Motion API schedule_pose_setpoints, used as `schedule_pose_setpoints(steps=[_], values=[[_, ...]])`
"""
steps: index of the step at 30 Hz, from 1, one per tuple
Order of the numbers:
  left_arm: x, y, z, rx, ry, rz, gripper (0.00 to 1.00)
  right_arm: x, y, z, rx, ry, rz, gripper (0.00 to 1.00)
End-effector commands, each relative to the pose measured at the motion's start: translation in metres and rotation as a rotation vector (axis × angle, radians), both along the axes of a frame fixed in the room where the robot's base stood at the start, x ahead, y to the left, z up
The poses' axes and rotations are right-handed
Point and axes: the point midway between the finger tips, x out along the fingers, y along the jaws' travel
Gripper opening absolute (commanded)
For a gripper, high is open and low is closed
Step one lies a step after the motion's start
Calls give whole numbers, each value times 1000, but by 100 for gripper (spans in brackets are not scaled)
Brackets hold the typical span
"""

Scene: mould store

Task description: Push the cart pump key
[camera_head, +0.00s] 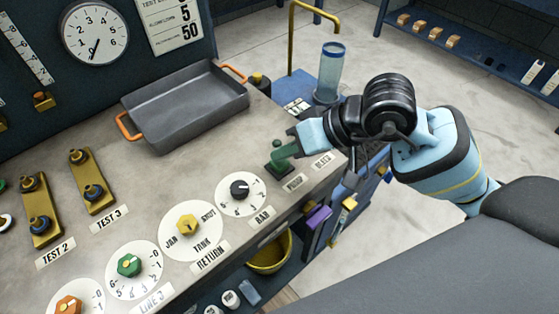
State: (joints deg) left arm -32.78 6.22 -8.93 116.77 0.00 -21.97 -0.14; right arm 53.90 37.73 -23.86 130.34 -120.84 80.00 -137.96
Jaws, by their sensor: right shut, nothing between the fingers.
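My left gripper is not in view.
A grey tray (185,105) with orange handles lies behind. A clear cylinder (331,72) stands behind my right arm. The floor is open at the back.

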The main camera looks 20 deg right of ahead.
Motion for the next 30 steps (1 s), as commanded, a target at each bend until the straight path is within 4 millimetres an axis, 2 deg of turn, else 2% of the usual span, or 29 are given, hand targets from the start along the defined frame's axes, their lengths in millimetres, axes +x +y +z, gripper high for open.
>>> schedule_pose_setpoints(steps=[22,30], values=[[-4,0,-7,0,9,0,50,0,0,-6,0,1,1,0],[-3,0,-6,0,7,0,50,0,0,-3,-1,0,1,0]])
